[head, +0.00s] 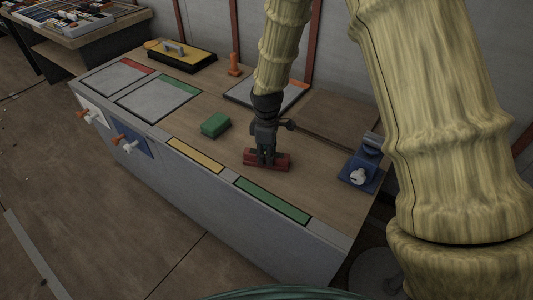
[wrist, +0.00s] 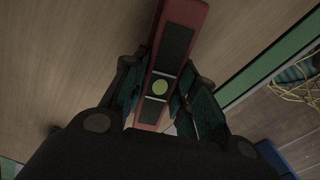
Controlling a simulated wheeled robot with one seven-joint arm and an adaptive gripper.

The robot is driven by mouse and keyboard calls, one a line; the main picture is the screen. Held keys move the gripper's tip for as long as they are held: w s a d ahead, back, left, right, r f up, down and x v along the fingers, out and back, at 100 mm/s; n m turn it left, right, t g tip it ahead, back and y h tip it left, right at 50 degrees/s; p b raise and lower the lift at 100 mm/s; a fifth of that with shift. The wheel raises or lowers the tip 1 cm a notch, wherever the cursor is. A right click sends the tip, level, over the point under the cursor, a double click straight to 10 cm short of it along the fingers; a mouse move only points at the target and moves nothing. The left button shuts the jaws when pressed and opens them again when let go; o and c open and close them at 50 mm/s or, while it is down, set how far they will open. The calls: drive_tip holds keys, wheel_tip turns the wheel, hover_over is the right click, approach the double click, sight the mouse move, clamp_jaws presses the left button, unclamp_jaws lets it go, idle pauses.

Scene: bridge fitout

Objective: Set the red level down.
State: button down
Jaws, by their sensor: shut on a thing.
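The red level (head: 280,162) is a short red bar at the front middle of the bench top. My gripper (head: 266,158) comes down on it from above and is shut around its middle. In the wrist view the red level (wrist: 184,12) shows dark panels and a round yellow-green vial, and it lies between the two fingers of my gripper (wrist: 160,95). The level looks flat and at or very near the bench top (head: 225,165). I cannot tell whether it touches the wood.
A green block (head: 215,125) sits left of the level. A green-marked strip (head: 272,200) and a yellow strip (head: 195,155) run along the front edge. A blue device (head: 358,175) stands to the right. Outlined grey areas (head: 158,100) lie at the left, with a yellow-black case (head: 180,56) behind.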

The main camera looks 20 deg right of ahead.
drive_tip(key=c, duration=1.1)
unclamp_jaws()
drive_tip(key=shift+r, duration=0.1)
wheel_tip(320, 180, up, 12)
drive_tip(key=shift+r+p, duration=0.1)
drive_tip(key=shift+p, duration=0.55)
